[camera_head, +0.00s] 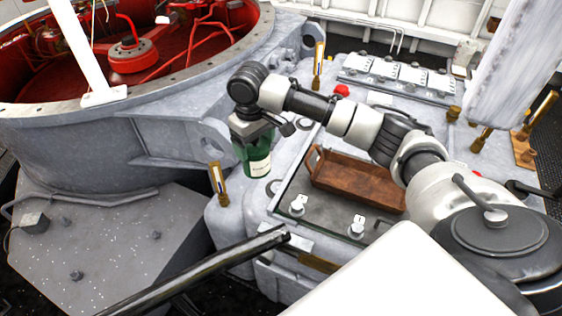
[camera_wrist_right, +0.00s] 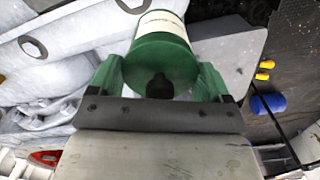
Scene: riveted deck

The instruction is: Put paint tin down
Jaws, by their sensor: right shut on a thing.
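The paint tin (camera_head: 257,160) is green with a pale label. My right gripper (camera_head: 255,138) is shut on it, reaching from the right at the middle of the head view. The tin hangs beside the left edge of the pale grey machinery block; I cannot tell its exact height above the surfaces. In the right wrist view the tin (camera_wrist_right: 160,60) fills the space between the green-looking fingers of the gripper (camera_wrist_right: 160,82), with its label toward the top. My left gripper is not in view.
A brown wooden tray (camera_head: 378,190) with raised handles lies on the grey block, right of the tin. Brass-tipped levers (camera_head: 217,184) stand nearby. A large round grey ring (camera_head: 90,150) with red fittings is at left. A dark rod (camera_head: 205,268) crosses the lower front.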

